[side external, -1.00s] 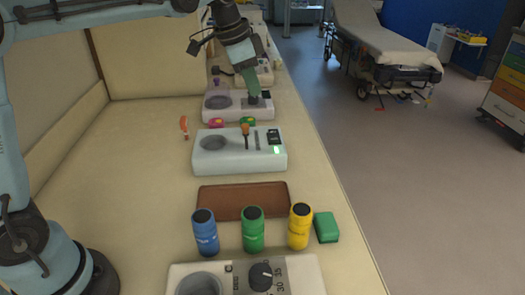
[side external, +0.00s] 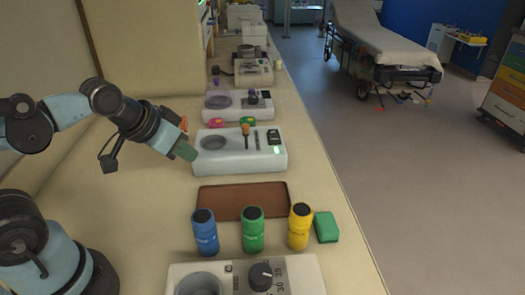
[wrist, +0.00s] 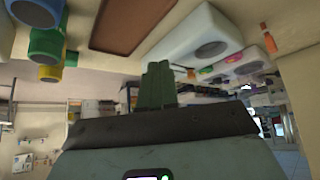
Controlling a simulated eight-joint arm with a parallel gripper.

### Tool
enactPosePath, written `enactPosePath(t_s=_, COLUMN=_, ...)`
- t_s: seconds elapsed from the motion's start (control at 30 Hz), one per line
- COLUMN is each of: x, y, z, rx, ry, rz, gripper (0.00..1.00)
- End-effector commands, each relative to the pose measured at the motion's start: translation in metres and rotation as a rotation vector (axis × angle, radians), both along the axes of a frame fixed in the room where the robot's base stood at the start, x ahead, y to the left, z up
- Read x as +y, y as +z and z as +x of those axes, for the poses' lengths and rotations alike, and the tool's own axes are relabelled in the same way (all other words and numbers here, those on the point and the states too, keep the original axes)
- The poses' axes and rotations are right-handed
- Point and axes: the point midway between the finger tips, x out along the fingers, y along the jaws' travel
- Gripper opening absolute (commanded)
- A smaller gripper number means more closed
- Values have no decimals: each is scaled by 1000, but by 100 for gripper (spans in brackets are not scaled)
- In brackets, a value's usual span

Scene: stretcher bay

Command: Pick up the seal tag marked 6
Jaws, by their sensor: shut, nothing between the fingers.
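No mark 6 is readable in either view, so I cannot tell which piece is that seal tag. A small pink piece (side external: 217,122) and a small green piece (side external: 248,121) lie on the counter behind the middle white device. A small orange piece (side external: 184,123) shows just behind my gripper (side external: 188,152); an orange piece also shows in the wrist view (wrist: 268,41). My gripper is shut and empty, its green fingers pressed together in the wrist view (wrist: 157,86). It hangs left of the middle white device, apart from the small pieces.
The middle white device (side external: 240,160) stands close right of my gripper. Nearer are a brown tray (side external: 240,203), blue (side external: 206,238), green (side external: 253,235) and yellow (side external: 299,232) bottles, and a green block (side external: 326,227). More devices stand farther back. The left counter is largely bare.

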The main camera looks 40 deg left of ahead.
Motion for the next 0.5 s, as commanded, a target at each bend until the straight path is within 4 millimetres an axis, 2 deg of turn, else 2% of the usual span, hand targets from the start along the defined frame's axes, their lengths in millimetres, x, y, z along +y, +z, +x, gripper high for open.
enactPosePath(t_s=0.4, x=0, y=-1, z=-1, rx=-2, ry=4, rz=-2, gripper=0)
enactPosePath(t_s=0.43, x=0, y=-1, z=-1, rx=-2, ry=4, rz=-2, gripper=2)
enactPosePath(t_s=0.5, x=0, y=-1, z=-1, rx=-2, ry=4, rz=-2, gripper=12)
